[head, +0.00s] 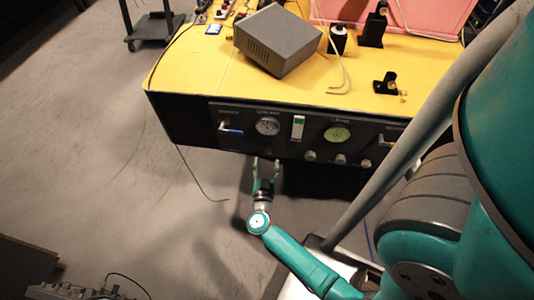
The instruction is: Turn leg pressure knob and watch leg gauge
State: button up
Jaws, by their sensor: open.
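A dark control panel (232,142) forms the front of a yellow-topped bench. The labels are too small to read surely, so I cannot tell which is the leg gauge. Light round knobs, a left one (310,155), a middle one (340,159) and a right one (364,163), sit along the lower edge. My gripper (264,163) is open and empty, fingers pointing at the panel's lower edge below the white gauge. Whether it touches anything is unclear.
A grey metal box (278,40) and black fittings (386,84) stand on the yellow top (190,65). A thin cable (196,178) hangs to the floor. Grey floor at left is mostly clear; a black cart (153,28) stands behind.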

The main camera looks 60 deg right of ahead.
aim_at(267, 153)
jog(key=shift+x, duration=2.35)
jog(key=shift+c, duration=0.2)
jog(key=c, duration=1.1)
